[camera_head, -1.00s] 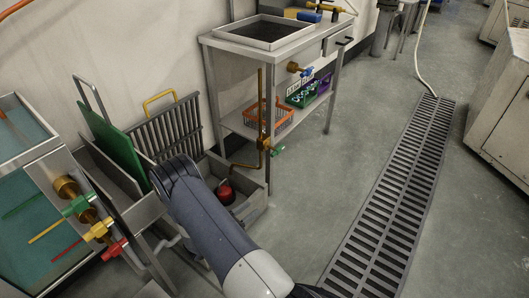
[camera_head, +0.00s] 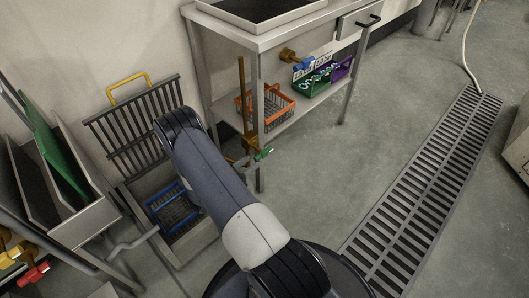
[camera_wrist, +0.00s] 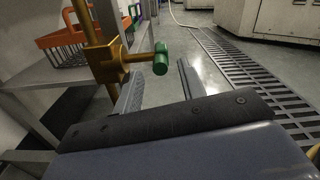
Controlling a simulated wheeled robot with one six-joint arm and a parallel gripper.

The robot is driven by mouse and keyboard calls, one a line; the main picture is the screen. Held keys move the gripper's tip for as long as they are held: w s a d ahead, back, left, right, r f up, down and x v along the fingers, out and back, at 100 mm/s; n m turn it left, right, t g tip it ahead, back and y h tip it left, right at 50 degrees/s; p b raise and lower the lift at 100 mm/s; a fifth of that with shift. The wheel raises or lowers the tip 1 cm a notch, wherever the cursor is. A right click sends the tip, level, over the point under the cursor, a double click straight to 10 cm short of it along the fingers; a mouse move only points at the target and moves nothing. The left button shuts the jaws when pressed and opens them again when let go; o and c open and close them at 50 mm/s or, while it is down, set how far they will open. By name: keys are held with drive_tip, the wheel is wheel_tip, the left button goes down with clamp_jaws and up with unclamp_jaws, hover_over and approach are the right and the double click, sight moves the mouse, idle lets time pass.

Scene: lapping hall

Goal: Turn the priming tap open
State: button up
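A brass tap with a green handle (camera_head: 263,153) sits low on a vertical brass pipe beside the metal table's front leg. In the wrist view the tap's brass body (camera_wrist: 108,62) is close, and its green handle (camera_wrist: 160,58) points right, toward the space ahead of my fingers. My gripper (camera_wrist: 162,70) is open and empty, one finger on each side of that handle's line. I cannot tell whether the handle lies between the fingertips or just beyond them. No label marks which tap is the priming tap.
A sink with a blue basket (camera_head: 172,208) stands left of my arm. A floor grate (camera_head: 425,190) and open floor lie right.

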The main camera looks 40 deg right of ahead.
sight(263, 152)
drive_tip(key=d, duration=0.4)
drive_tip(key=d+b, duration=0.1)
drive_tip(key=d, duration=0.2)
drive_tip(key=shift+w, duration=0.25)
drive_tip(key=shift+c, duration=0.5)
clamp_jaws()
